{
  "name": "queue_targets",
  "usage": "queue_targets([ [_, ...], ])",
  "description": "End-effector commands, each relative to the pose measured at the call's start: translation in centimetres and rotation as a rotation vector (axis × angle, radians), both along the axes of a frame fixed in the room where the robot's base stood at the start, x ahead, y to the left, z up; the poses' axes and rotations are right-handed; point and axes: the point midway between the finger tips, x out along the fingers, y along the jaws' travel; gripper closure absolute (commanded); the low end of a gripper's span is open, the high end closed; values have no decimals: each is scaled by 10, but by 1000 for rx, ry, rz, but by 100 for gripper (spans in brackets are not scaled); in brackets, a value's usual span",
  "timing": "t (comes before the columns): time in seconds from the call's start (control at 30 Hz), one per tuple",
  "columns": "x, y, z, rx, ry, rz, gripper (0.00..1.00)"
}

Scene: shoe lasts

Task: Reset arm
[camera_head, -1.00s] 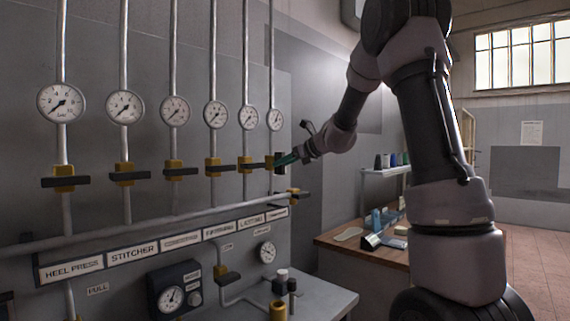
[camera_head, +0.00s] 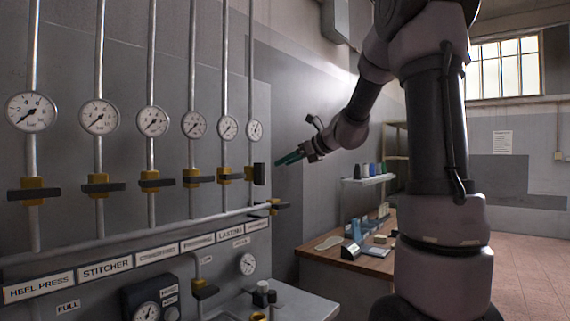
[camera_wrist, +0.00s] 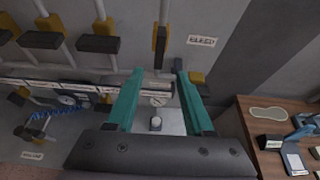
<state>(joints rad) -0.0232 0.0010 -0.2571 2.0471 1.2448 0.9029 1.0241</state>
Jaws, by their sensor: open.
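My gripper (camera_head: 288,160) is in the air just right of the valve panel (camera_head: 232,85), apart from it and holding nothing. In the wrist view its two teal fingers (camera_wrist: 160,78) are spread with a gap between them. The nearest valve handle (camera_head: 259,174) stands upright at the right end of the valve row. It also shows upright beyond the fingertips in the wrist view (camera_wrist: 160,45). The other black handles in the row, such as the one under the heel press gauge (camera_head: 33,194), lie level.
A wooden table (camera_head: 345,262) with small items and a sole-shaped piece stands right of the panel. A shelf (camera_head: 369,180) with several spools is behind it. A grey bench (camera_head: 290,303) juts out below the panel. The floor at the right is clear.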

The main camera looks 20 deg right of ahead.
Motion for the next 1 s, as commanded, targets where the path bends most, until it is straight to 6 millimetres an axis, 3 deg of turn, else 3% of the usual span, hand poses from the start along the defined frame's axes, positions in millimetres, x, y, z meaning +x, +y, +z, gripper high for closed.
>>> queue_targets([
  [0.23, -1, 1, 0, -5, -2, 5, 48],
  [0.37, -26, 10, 4, -112, -45, 81, 48],
  [0.47, -71, 26, 4, -321, -128, 230, 48],
  [0.6, -154, 42, -8, -736, -297, 526, 48],
  [0.8, -253, 36, -42, -1324, -513, 952, 48],
  [0.9, -284, 25, -56, -1549, -577, 1120, 48],
  [1.0, -302, 16, -65, -1695, -610, 1238, 48],
])
